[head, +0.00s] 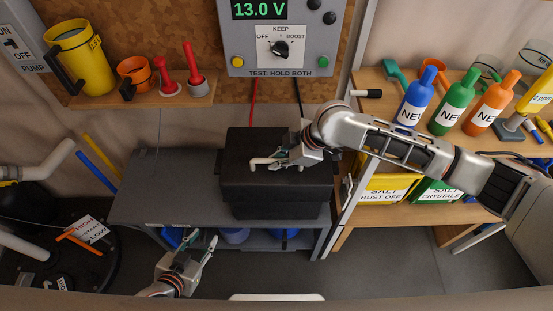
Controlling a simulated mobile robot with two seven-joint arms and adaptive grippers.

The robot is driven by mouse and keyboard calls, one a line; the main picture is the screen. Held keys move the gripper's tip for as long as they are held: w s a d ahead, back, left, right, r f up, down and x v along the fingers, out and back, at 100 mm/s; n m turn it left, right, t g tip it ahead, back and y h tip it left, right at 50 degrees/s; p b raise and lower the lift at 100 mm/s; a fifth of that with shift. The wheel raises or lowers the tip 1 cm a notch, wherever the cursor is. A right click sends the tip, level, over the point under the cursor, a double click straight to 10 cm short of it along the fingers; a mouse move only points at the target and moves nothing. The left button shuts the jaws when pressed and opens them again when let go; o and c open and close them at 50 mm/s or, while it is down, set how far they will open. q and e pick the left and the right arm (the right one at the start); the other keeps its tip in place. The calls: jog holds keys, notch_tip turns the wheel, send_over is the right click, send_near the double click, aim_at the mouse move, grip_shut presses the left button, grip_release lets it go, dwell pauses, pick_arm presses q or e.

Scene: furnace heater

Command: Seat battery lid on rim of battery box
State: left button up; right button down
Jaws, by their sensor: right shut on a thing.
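The black battery box (270,208) stands on a grey metal bench (160,200). The dark battery lid (250,178) is over the top of the box, with a pale handle (264,162) on it. My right gripper (280,161) is shut on the lid's handle, its arm reaching in from the right. Whether the lid rests fully on the rim or sits slightly above it, I cannot tell. My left gripper (201,244) is open and empty, low in front of the bench.
A tester panel (280,60) reading 13.0 V hangs behind the box, with red and black leads running down. A wooden shelf (400,85) with several bottles stands at right. A shelf with a yellow jug (80,65) is at left. The bench's left part is clear.

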jog(key=shift+f, duration=0.15)
jog(key=c, duration=2)
grip_release()
jog(key=shift+c, duration=0.2)
jog(key=shift+f, duration=0.15)
jog(key=v, duration=1.2)
jog(key=shift+d, duration=0.1)
